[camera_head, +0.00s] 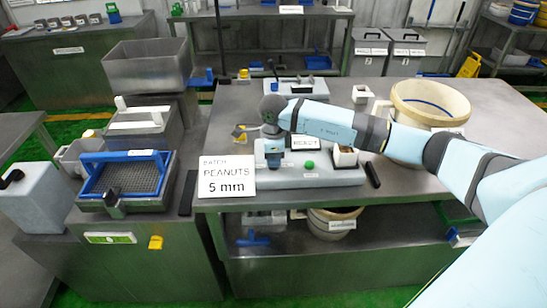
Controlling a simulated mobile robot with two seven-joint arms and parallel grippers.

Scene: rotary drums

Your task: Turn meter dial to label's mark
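A white label (227,177) reading "BATCH PEANUTS 5 mm" stands at the left front of the middle bench. Beside it is a pale blue-grey machine base (310,178) with a green button (309,165), a small "REJECT" sign (305,142) and a dark blue part (273,157). I cannot make out a meter dial or its mark; my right wrist hides part of this area. My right arm reaches in from the right, and my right gripper (271,131) points down over the machine's left part. Its fingers are too small and dark to tell apart. My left gripper is not in view.
A large cream drum (430,105) stands on the bench at right. A second pale unit (296,88) sits behind the arm. At left is a station with a blue-framed sieve (125,178) and a grey hopper (147,66). The bench's right front is clear.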

